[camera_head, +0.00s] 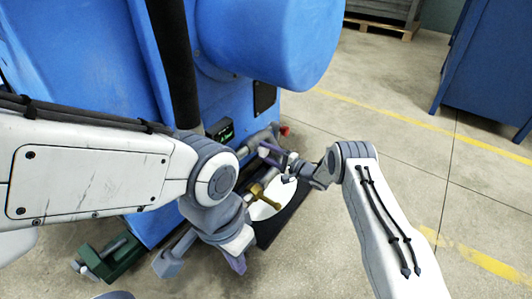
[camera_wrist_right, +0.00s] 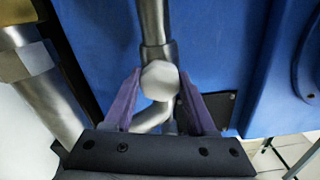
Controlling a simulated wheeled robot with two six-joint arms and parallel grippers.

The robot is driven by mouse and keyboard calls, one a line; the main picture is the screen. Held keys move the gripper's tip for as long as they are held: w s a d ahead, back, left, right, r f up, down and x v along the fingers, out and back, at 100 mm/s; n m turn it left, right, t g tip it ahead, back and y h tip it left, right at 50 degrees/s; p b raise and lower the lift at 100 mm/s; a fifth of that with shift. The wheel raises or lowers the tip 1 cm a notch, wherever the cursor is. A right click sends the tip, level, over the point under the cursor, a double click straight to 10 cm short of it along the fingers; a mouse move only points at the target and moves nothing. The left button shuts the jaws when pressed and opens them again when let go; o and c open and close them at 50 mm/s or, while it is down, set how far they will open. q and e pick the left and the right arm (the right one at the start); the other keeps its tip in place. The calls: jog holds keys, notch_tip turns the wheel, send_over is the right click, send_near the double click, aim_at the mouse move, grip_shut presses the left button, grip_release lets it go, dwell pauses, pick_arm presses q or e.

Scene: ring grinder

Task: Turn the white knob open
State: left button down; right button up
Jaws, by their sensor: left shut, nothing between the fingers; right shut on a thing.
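The white knob (camera_wrist_right: 160,80) is a small faceted piece on a grey metal pipe, in the middle of the right wrist view. My right gripper (camera_wrist_right: 160,88) has one purple finger on each side of the knob and is shut on it. In the head view my right gripper (camera_head: 270,153) is at the pipework beside the blue machine, and I cannot make out the knob there. My left gripper (camera_head: 237,263) is lower, near the floor in front of the machine, shut and empty; its wrist partly hides the fingers.
The blue machine (camera_head: 110,60) fills the upper left. A brass fitting (camera_head: 266,201) shows above a white disc in a black tray (camera_head: 288,215), between my arms. A green vise-like part (camera_head: 105,258) is at lower left. A blue cabinet (camera_head: 490,70) stands at right, with open floor before it.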

dwell(0.4)
jog(key=o, duration=1.4)
jog(key=shift+s+d+p, duration=0.2)
jog(key=shift+d+p, duration=0.15)
jog(key=shift+p+v, duration=2.4)
jog(key=shift+v, duration=2.5)
